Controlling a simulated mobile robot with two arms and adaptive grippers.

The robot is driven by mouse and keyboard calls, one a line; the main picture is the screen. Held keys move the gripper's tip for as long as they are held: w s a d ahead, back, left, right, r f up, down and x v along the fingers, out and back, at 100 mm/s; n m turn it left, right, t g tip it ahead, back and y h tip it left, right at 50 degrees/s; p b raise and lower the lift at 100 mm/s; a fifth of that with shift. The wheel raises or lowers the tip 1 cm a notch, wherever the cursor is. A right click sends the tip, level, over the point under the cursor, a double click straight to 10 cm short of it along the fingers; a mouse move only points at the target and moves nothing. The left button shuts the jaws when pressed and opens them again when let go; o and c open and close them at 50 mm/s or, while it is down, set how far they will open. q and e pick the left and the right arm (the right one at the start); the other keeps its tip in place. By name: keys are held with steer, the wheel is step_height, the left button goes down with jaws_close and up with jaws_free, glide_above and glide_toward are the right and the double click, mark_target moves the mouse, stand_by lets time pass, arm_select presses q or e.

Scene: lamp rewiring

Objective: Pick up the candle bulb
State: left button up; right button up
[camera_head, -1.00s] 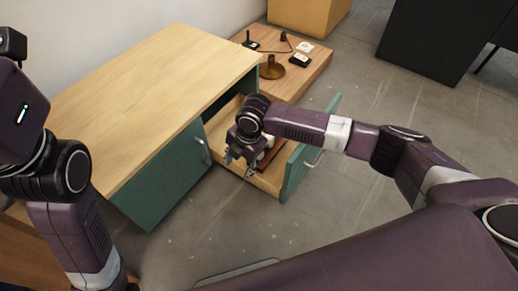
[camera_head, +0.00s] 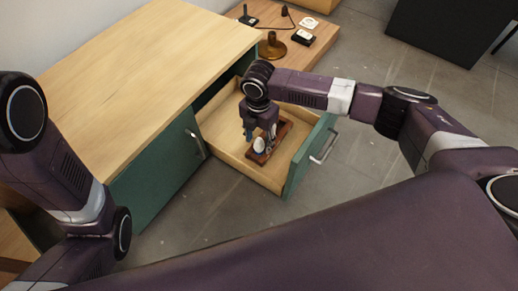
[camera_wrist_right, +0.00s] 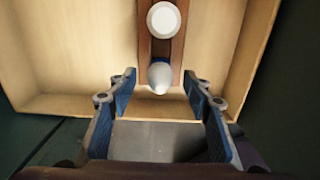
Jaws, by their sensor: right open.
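The candle bulb (camera_wrist_right: 160,76), white with a tapered tip, sits on a dark wooden holder (camera_wrist_right: 145,45) in the open drawer. My right gripper (camera_wrist_right: 159,84) is open, its blue-padded fingers on either side of the candle bulb in the wrist view, with gaps showing. Whether the fingers are level with it in height I cannot tell. In the head view the right gripper (camera_head: 260,132) points down over the holder (camera_head: 270,148). One white bulb (camera_head: 259,146) shows there; I cannot tell which bulb it is. My left gripper is not in view.
A round white bulb (camera_wrist_right: 163,19) sits on the same holder beyond the candle bulb. The pale drawer walls (camera_head: 235,158) surround the holder, with a green drawer front (camera_head: 302,165) on the right. A lamp base (camera_head: 272,47) stands on the low wooden platform behind.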

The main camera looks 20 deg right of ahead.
mark_target(259, 145)
steer(key=shift+f+b, duration=1)
steer(key=shift+f, duration=0.55)
steer(key=shift+r, duration=0.1)
steer(key=c, duration=1.2)
